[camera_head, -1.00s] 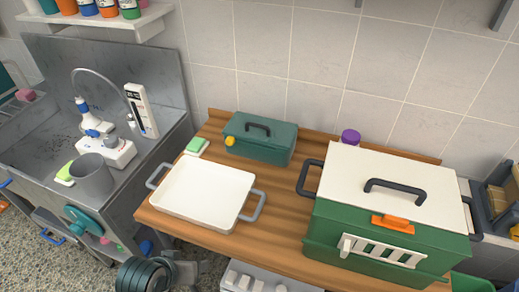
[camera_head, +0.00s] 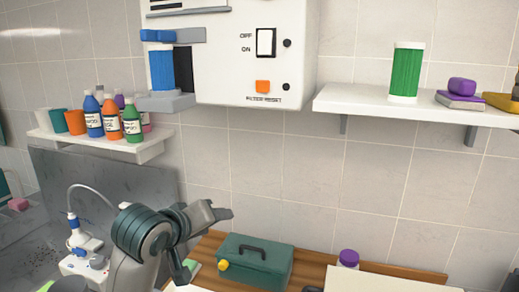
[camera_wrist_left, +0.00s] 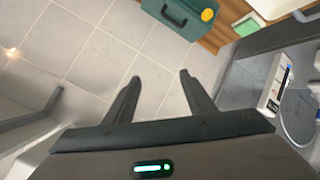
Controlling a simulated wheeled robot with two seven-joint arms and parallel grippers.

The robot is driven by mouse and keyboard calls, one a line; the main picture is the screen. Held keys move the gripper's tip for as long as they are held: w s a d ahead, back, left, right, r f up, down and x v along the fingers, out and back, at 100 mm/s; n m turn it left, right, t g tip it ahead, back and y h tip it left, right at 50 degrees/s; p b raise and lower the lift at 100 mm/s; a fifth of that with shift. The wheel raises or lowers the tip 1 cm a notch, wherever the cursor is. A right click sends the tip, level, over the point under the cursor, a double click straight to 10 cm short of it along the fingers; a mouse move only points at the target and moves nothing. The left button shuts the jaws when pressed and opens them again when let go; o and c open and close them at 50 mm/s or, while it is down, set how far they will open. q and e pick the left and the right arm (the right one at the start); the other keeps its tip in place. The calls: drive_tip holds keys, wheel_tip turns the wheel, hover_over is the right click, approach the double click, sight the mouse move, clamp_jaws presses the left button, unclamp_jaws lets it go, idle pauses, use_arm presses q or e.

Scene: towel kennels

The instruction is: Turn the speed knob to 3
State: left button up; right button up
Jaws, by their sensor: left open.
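No knob marked for speed can be made out in either view. A white wall unit (camera_head: 225,60) in the head view is cut off by the top edge. It carries an OFF/ON rocker switch (camera_head: 266,42), an orange filter-reset button (camera_head: 262,87) and two small dark round parts at its right side. My left gripper (camera_wrist_left: 158,88) is open and empty in the left wrist view, with tiled wall beyond its fingers. In the head view my left arm is raised in front of the bench, below the wall unit. My right gripper is not in view.
A shelf (camera_head: 150,146) with bottles and cups is left of the unit; another shelf (camera_head: 400,104) with a green canister (camera_head: 406,72) is right. A teal toolbox (camera_head: 255,265) stands on the wooden bench below. The wall between is clear.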

use_arm(q)
wheel_tip(320, 180, up, 16)
drive_tip(key=w+d+n+t, duration=0.1)
drive_tip(key=d+t, duration=0.1)
drive_tip(key=s+d+r+n+t, duration=0.1)
drive_tip(key=s+r, duration=0.3)
drive_tip(key=r, duration=0.7)
drive_tip(key=s+d+r+n+t+h, duration=0.1)
drive_tip(key=s+r, duration=0.4)
drive_tip(key=r, duration=0.6)
drive_tip(key=s+d+r+n+t, duration=0.1)
drive_tip(key=s+r, duration=0.3)
drive_tip(key=r, duration=0.8)
drive_tip(key=shift+s+d+t+h, duration=0.3)
drive_tip(key=shift+t+h, duration=0.1)
drive_tip(key=shift+t, duration=0.1)
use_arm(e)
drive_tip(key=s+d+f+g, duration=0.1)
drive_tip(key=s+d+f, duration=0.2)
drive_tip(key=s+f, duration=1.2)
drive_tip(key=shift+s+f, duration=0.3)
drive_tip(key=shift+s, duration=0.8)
use_arm(q)
drive_tip(key=shift+w+r, duration=0.1)
drive_tip(key=shift+w, duration=0.05)
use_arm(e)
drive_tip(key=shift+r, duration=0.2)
